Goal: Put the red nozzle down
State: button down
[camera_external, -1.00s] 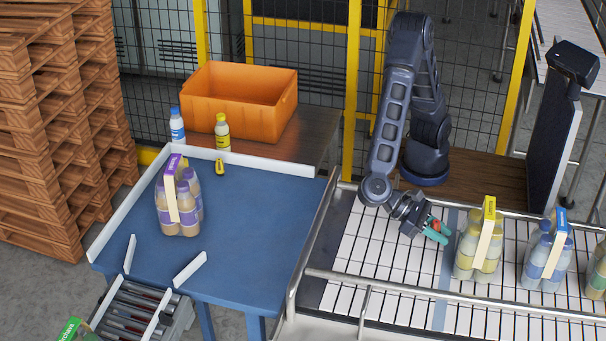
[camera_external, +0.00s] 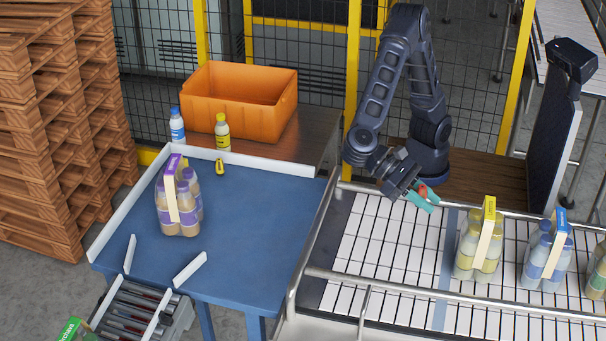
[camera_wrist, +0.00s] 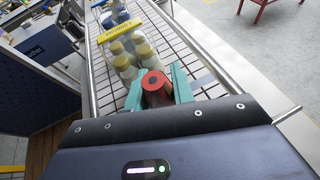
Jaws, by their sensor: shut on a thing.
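My gripper (camera_external: 424,198) is above the white slatted conveyor, left of the yellow-labelled bottle pack. Its teal fingers are shut on the red nozzle (camera_external: 422,189). The nozzle is held up, apart from the conveyor.
The conveyor (camera_external: 385,240) has free room left of the yellow pack (camera_external: 480,242) and blue pack (camera_external: 546,255). Metal rails (camera_external: 450,293) edge it. The blue table (camera_external: 245,230) holds a purple pack (camera_external: 179,203); an orange bin (camera_external: 240,103) stands behind.

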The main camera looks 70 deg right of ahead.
jog(key=w+a+m+t+y, duration=0.25)
jog(key=w+a, duration=0.35)
jog(key=w, duration=0.4)
jog(key=w+a+m+t+y, duration=0.1)
jog(key=w+a+m+y, duration=0.2)
jog(key=w+a, duration=0.5)
jog(key=m+t+y, duration=0.4)
jog(key=m+t, duration=0.2)
send_over(240, 276)
jog(key=shift+h, duration=0.25)
jog(key=f, duration=2)
jog(key=shift+a, duration=0.2)
jog(key=shift+f, duration=0.1)
jog(key=c, duration=1.3)
grip_release()
jog(key=shift+f, duration=0.1)
jog(key=shift+o, duration=0.6)
jog(key=shift+d+r+t, duration=0.15)
jog(key=shift+r+t, duration=0.05)
jog(key=shift+t, duration=0.05)
jog(key=v, duration=1.1)
jog(key=shift+w+d+r, duration=0.15)
jog(key=shift+d, duration=0.15)
